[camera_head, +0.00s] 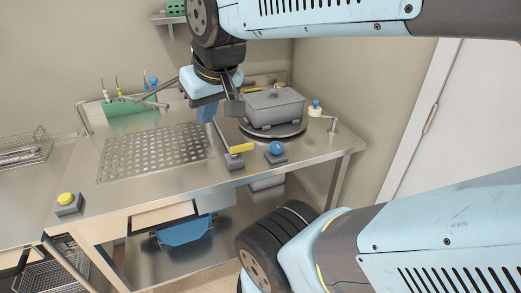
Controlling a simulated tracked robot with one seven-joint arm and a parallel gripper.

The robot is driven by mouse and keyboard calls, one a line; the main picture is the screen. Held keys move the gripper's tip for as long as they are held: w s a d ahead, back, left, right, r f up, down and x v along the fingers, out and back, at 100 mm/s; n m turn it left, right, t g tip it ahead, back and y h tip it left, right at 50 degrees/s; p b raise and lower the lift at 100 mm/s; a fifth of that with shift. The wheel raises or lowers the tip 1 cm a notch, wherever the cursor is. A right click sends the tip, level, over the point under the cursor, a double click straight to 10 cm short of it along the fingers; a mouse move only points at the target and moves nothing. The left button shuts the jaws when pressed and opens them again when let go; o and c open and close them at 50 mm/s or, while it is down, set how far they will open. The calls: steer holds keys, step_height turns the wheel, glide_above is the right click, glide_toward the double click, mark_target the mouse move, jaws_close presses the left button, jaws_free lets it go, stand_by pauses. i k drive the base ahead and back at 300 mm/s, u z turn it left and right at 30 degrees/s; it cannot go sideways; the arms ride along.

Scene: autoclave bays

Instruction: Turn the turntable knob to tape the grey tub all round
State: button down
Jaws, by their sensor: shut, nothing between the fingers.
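The grey tub (275,107), with its lid on, stands upright on the dark round turntable (292,133) at the back right of the steel bench. A blue round knob (277,148) on a grey base sits in front of the turntable, near the bench's front edge. A yellow handle (241,148) on a grey block is just left of the knob. My gripper (208,113) points down to the left of the tub, above and behind the yellow handle and apart from the knob. Its fingertips are small and partly hard to make out; it looks shut and empty.
A white roll with a blue top (315,108) and a small metal post (333,124) stand right of the tub. A perforated plate (150,152) covers the bench's left. A green holder (130,112) with tools is behind. A yellow button (67,199) is at front left.

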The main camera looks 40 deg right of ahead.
mark_target(276, 148)
steer(key=u, duration=1.6)
steer(key=i, duration=0.1)
steer(key=z, duration=3.2)
steer(key=k, duration=0.65)
steer(key=u, duration=0.4)
